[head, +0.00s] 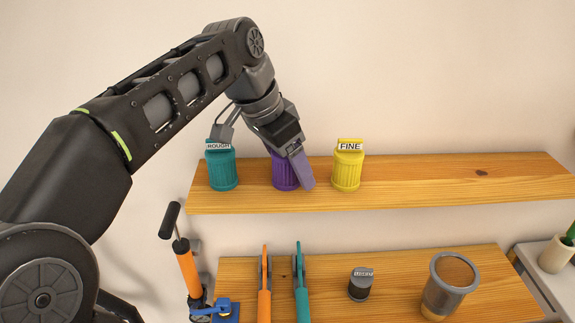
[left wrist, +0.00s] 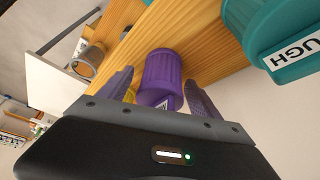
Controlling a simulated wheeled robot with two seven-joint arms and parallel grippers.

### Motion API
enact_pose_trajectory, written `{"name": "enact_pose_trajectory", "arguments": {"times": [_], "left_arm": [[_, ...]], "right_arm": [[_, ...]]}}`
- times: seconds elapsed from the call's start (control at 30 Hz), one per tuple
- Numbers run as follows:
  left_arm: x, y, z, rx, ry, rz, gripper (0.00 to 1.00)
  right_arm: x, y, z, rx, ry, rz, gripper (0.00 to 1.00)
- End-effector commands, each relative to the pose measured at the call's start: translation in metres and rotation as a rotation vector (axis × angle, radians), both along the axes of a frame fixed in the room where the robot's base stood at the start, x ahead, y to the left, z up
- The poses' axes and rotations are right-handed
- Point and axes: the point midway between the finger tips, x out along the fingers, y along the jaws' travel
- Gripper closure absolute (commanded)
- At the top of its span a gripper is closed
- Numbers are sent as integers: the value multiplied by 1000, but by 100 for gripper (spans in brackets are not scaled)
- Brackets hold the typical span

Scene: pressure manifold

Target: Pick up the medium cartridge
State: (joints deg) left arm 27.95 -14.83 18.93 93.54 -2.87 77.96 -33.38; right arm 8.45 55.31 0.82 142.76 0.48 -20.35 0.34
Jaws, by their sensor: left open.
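Three ribbed cartridges stand on the upper wooden shelf: a teal one labelled ROUGH (head: 221,170), a purple one (head: 284,177) in the middle, and a yellow one labelled FINE (head: 348,170). The purple cartridge's label is hidden by my gripper in the head view. My left gripper (head: 268,158) is at the purple cartridge. In the left wrist view the purple cartridge (left wrist: 162,75) lies between the two open fingers (left wrist: 158,95), with gaps on both sides. The teal cartridge (left wrist: 275,40) shows at the upper right there. My right gripper is not in view.
The upper shelf (head: 450,175) is clear right of the yellow cartridge. The lower shelf (head: 400,309) holds orange-handled (head: 264,290) and teal-handled (head: 301,290) tools, a dark used cartridge (head: 361,284) and a metal cup (head: 449,285). An orange pump (head: 188,270) stands at the left.

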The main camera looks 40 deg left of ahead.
Motion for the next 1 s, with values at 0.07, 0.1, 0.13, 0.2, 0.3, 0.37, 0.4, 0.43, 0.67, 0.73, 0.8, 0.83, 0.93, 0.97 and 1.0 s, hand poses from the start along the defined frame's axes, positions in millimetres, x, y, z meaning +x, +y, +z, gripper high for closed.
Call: {"name": "enact_pose_trajectory", "arguments": {"times": [0.07,0.1,0.13,0.2,0.3,0.37,0.4,0.43,0.67,0.73,0.8,0.83,0.93,0.97,1.0], "left_arm": [[0,0,0,0,0,0,27],[0,0,0,0,0,0,27],[0,0,0,0,0,0,27],[0,0,0,0,0,0,29],[0,0,0,0,0,0,37],[0,0,0,0,0,0,42],[0,0,0,0,0,0,46],[0,0,0,0,0,0,48],[0,0,0,0,0,0,67],[0,0,0,0,0,0,73],[0,0,0,0,0,0,78],[0,0,0,0,0,0,81],[0,0,0,0,0,0,89],[0,0,0,0,0,0,91],[0,0,0,0,0,0,93]], "right_arm": [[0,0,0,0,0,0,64],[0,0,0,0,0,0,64],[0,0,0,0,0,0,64],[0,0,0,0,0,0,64],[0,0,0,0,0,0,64],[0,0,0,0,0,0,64],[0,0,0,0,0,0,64],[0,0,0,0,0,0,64],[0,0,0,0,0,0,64],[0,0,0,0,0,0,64],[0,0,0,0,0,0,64],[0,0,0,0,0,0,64],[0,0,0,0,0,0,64],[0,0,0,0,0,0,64],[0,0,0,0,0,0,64]]}}
